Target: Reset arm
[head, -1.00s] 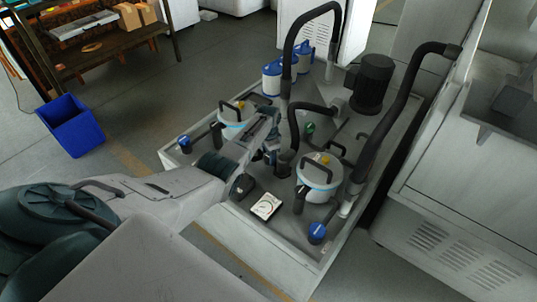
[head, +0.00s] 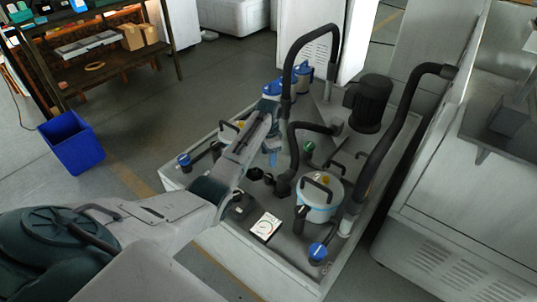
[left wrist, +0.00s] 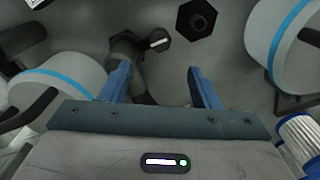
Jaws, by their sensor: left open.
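My left arm reaches in from the left over the grey equipment skid (head: 300,250). My left gripper (head: 272,158) has blue fingers and is open and empty, above the skid between the two white canisters. In the left wrist view its spread fingers (left wrist: 162,85) have a dark fitting behind them, with no contact that I can make out. The right canister (head: 320,196) is clear to see, with a blue band and a black handle. My forearm partly hides the left canister (head: 228,132). My right gripper is not in view.
Black hoses (head: 385,150) arch over the skid, and a black motor (head: 370,102) stands at its back. A white dial gauge (head: 265,226) sits near the front. A blue bin (head: 70,133) stands on open floor at left; a grey machine (head: 450,215) stands at right.

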